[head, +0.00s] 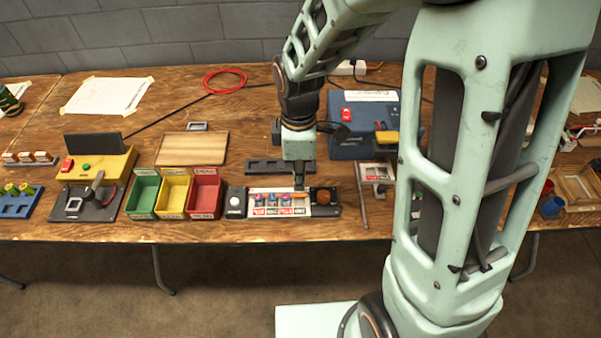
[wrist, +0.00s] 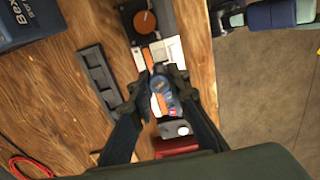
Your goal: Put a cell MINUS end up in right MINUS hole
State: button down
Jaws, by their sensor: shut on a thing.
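The charger (head: 290,212) lies near the table's front edge, a long dark unit with a white and red label strip. Several blue cells (head: 271,203) stand upright in its left and middle holes. My gripper (head: 299,184) points straight down over the right part of the charger. In the wrist view my gripper (wrist: 158,90) is shut on a cell (wrist: 160,84) with a dark round top end. The charger's label strip (wrist: 160,52) shows below it. The cell's lower end and the hole under it are hidden, so I cannot tell whether it is inserted.
A brown round knob (head: 323,197) is at the charger's right end, a white one (head: 235,202) at its left. Green, yellow and red bins (head: 205,194) stand left. A dark empty rack (head: 265,166) lies behind; a blue box (head: 352,128) stands back right.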

jog(key=shift+f+b, duration=3.15)
jog(key=shift+f, duration=0.8)
jog(key=shift+f, duration=0.2)
jog(key=c, duration=1.8)
grip_release()
jog(key=shift+o, duration=0.2)
jog(key=shift+r, duration=0.15)
jog(key=shift+r+p, duration=2.95)
jog(key=shift+r, duration=0.5)
